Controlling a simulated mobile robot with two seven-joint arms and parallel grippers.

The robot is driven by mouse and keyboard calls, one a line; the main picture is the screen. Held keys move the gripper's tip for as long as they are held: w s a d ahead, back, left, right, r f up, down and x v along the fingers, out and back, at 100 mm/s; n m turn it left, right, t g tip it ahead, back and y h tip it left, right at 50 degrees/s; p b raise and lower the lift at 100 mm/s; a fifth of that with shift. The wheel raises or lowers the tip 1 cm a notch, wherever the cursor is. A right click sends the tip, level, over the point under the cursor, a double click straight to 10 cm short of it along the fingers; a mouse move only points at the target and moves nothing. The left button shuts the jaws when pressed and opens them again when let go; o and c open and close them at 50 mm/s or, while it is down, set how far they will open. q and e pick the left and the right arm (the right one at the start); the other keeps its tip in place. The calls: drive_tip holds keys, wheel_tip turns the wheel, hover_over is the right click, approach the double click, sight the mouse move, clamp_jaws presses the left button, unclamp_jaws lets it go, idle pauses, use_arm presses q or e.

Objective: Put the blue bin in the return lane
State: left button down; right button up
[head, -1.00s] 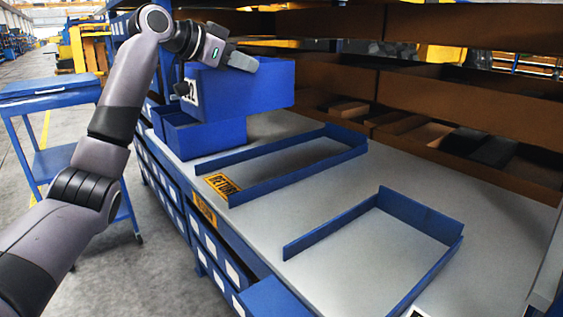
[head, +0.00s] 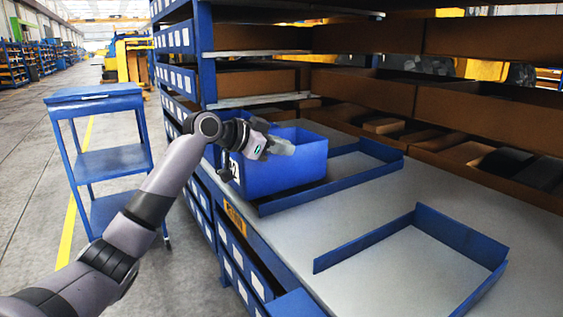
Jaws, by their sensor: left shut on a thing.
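The blue bin (head: 285,168) is at the left end of the return lane, a blue-edged frame (head: 345,184) on the grey bench. A white number label shows on the bin's left end. The bin looks level and covers part of the lane; I cannot tell whether it touches the bench or hangs just above it. My left gripper (head: 274,146) is shut on the bin's upper rim at its left side. My right gripper is not in view.
A second, empty blue-edged lane (head: 462,235) lies on the bench at front right. Brown boxes (head: 470,95) fill the shelf behind. A blue shelf post (head: 206,65) stands close behind the bin. A blue cart (head: 110,160) stands on the floor at left.

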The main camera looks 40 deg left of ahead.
sight(280, 160)
use_arm(q)
drive_tip(key=shift+f, duration=1.75)
drive_tip(key=c, duration=1.2)
unclamp_jaws()
drive_tip(key=shift+c, duration=0.2)
drive_tip(key=b+v, duration=0.2)
drive_tip(key=v, duration=1)
